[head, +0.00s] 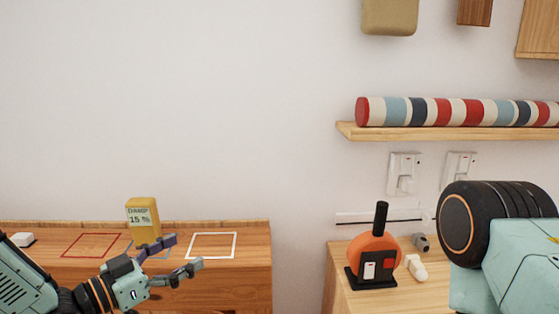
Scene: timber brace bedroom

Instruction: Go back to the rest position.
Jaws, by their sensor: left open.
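My left gripper (186,253) is open, with nothing between its fingers. It is low in the left part of the head view, in front of the wooden cabinet top (255,236). A yellow block-shaped damp meter (143,218), labelled "DAMP 15 %", stands upright on that top, just behind the upper finger. The finger overlaps its lower edge in the picture, and I cannot tell whether they touch. My right arm shows as a dark joint and pale green link at the right edge. Its gripper is out of view.
The cabinet top bears a red outline (93,234), a partly hidden blue outline and a white outline (212,233). A white object (22,239) is at far left. An orange device (374,250) stands on the right cabinet. A striped roll (455,112) lies on a shelf (440,134).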

